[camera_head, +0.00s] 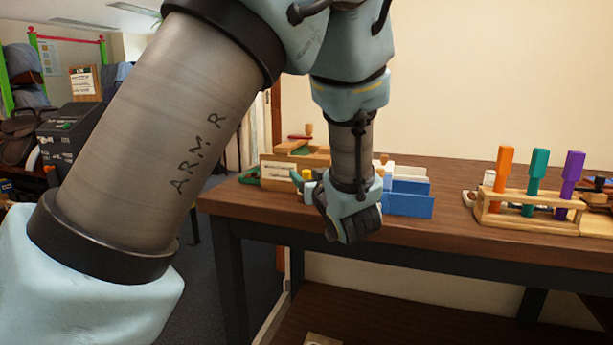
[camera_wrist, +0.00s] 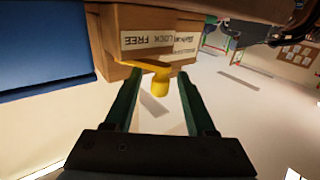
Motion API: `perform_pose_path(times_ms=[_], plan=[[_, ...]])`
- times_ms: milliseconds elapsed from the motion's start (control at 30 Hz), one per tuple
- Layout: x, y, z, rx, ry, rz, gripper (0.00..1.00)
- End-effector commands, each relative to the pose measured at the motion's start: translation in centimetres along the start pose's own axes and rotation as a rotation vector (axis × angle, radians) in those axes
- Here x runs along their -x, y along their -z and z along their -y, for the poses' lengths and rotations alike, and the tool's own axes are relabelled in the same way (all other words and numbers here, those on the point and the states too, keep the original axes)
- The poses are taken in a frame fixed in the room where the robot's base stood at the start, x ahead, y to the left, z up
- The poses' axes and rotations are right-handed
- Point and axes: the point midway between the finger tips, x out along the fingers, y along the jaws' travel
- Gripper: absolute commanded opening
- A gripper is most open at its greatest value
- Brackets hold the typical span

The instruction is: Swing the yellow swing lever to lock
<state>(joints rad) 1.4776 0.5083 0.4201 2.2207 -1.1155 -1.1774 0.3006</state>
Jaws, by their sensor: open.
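The yellow swing lever (camera_wrist: 159,78) is in the wrist view, set against a wooden block (camera_wrist: 118,62) with a label reading FREE and LOCK, upside down in this view. The lever's arm runs sideways and its knob sticks out towards me. My gripper (camera_wrist: 160,76) is open, with one green finger on each side of the lever knob. I cannot tell whether either finger touches it. In the head view a small yellow part (camera_head: 307,174) shows beside the labelled wooden block (camera_head: 278,172), partly hidden by my wrist.
A blue panel (camera_head: 408,199) stands right of my wrist, and also fills the wrist view's left side (camera_wrist: 40,45). A wooden rack (camera_head: 520,215) with orange, teal and purple tools stands further right.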

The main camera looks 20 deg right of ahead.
Motion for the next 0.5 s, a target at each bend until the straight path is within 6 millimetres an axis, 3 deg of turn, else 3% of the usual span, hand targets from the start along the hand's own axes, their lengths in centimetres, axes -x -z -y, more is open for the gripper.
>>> perform_pose_path(times_ms=[267, 500], plan=[[-0.12, 0.01, 0.02, 0.000, 0.001, 0.000, 0.55], [-0.10, 0.01, 0.02, 0.000, 0.001, 0.000, 0.28]])
